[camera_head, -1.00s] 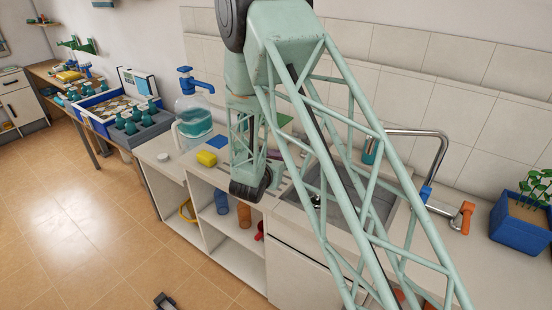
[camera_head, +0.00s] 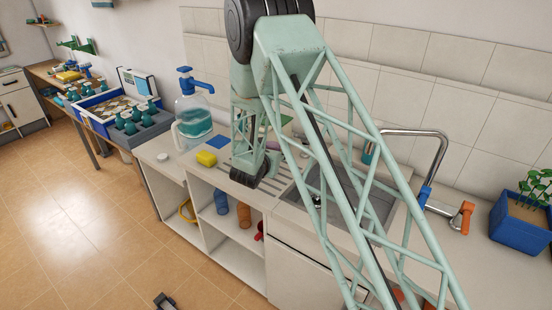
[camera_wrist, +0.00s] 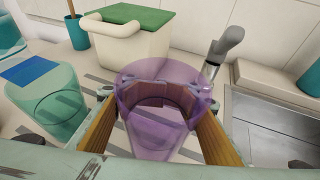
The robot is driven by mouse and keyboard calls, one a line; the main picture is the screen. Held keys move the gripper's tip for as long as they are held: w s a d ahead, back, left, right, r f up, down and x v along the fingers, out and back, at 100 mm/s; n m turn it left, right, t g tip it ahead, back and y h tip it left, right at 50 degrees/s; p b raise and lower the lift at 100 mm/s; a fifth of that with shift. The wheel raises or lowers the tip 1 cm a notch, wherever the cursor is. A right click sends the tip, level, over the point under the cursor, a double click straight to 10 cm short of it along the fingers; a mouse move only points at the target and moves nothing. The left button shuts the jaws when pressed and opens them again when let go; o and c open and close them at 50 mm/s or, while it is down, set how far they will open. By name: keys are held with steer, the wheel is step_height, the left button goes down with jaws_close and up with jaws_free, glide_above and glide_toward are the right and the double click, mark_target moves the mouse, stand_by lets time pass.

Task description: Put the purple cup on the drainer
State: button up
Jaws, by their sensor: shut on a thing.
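The purple cup (camera_wrist: 158,115) is see-through and roughly upright in the wrist view. My gripper (camera_wrist: 157,100) is shut on it, with a brown pad against each side. The drainer (camera_head: 220,176) is the grooved strip of counter left of the sink; its dark grooves also show around and through the cup in the wrist view. Whether the cup's base touches the drainer cannot be told. In the head view my arm hides most of the gripper and cup.
A see-through green cup (camera_wrist: 45,100) stands close left of the held cup. A cream tub with a green top (camera_wrist: 125,35) is behind. A yellow sponge (camera_head: 206,158), a blue cloth (camera_head: 218,142) and a large jug (camera_head: 194,115) are left; the sink (camera_head: 345,195) is right.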

steer(key=shift+f, duration=1.7)
steer(key=shift+f+b, duration=0.1)
steer(key=shift+b, duration=0.2)
steer(key=o, duration=1.6)
steer(key=v, duration=1.2)
steer(key=shift+p, duration=0.35)
